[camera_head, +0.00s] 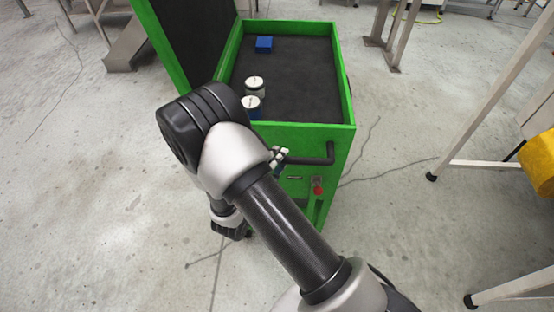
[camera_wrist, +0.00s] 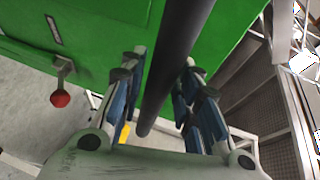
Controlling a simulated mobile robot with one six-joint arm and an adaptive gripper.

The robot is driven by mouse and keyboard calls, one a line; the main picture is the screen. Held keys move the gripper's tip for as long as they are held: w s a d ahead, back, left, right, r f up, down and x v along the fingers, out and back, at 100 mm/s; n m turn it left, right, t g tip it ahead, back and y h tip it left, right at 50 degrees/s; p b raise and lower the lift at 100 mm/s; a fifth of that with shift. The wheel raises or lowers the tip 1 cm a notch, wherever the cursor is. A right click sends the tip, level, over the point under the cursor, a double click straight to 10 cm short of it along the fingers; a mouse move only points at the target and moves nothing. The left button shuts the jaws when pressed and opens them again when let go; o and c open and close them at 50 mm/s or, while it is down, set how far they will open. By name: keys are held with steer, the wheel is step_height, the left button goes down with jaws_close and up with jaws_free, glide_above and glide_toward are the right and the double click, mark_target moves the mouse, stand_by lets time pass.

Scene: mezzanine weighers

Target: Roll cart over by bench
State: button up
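The green cart (camera_head: 341,145) stands ahead with its lid (camera_head: 160,40) raised at the left. Its dark handle (camera_head: 318,159) is on the near side. My gripper (camera_head: 279,158) is at the left end of this handle, partly hidden by my arm. In the wrist view, the handle bar (camera_wrist: 168,70) runs between the two fingers of my gripper (camera_wrist: 160,85). The fingers are apart, with a gap showing on the left side of the bar. A bench-like table frame with pale legs (camera_head: 480,120) stands at the right; I cannot tell whether it is the task's bench.
A red knob (camera_head: 317,188) is below the handle. A yellow object (camera_head: 540,163) is at the right edge. Metal legs (camera_head: 394,50) stand behind the cart. Concrete floor is clear at left.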

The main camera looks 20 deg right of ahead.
jaws_close()
steer(key=shift+s, duration=0.15)
stand_by(0.4)
